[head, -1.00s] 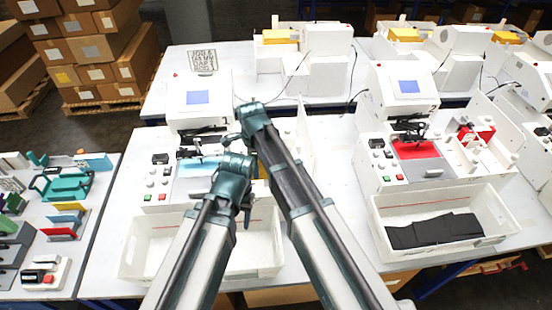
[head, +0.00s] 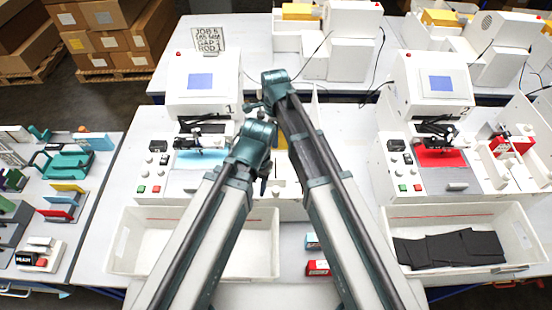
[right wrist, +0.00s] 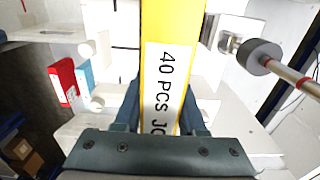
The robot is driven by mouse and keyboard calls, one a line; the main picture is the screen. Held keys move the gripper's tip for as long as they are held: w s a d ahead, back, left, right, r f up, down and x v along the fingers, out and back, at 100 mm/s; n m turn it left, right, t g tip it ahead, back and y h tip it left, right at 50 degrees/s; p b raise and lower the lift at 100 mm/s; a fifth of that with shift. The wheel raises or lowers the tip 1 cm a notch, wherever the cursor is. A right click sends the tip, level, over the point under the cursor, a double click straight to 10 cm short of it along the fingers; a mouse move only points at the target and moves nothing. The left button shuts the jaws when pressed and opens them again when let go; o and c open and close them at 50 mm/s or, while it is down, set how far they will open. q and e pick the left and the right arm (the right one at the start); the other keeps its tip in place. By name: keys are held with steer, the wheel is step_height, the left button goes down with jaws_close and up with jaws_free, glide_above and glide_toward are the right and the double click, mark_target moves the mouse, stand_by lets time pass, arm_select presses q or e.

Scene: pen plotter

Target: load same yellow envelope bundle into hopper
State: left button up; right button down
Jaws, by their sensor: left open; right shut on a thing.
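The yellow envelope bundle (right wrist: 172,25) fills the middle of the right wrist view, its white label reading "40 PCS JO". My right gripper (right wrist: 163,112) is shut on it, a finger at each side. In the head view my arms hide most of the bundle and the right gripper. White machine parts with round posts (right wrist: 88,48) lie beyond the bundle; I cannot tell whether it touches the hopper. My left gripper (head: 266,172) is open and empty in front of the near plotter's right side (head: 290,192).
The near plotter has a screen (head: 200,82) and a blue-lit bed (head: 196,160). An empty white bin (head: 150,262) stands before it. A second plotter's bin (head: 410,225) holds black envelopes. A red box (head: 318,268) lies between the bins. A grey roller (right wrist: 260,57) stands close right of the bundle.

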steer(key=shift+f+b, duration=3.9)
steer(key=shift+f, duration=0.55)
steer(key=shift+f, duration=0.25)
steer(key=shift+c, duration=2.4)
jaws_free()
steer(key=shift+r, duration=0.1)
steer(key=shift+r, duration=0.2)
step_height(320, 180, up, 12)
steer(key=p, duration=1.2)
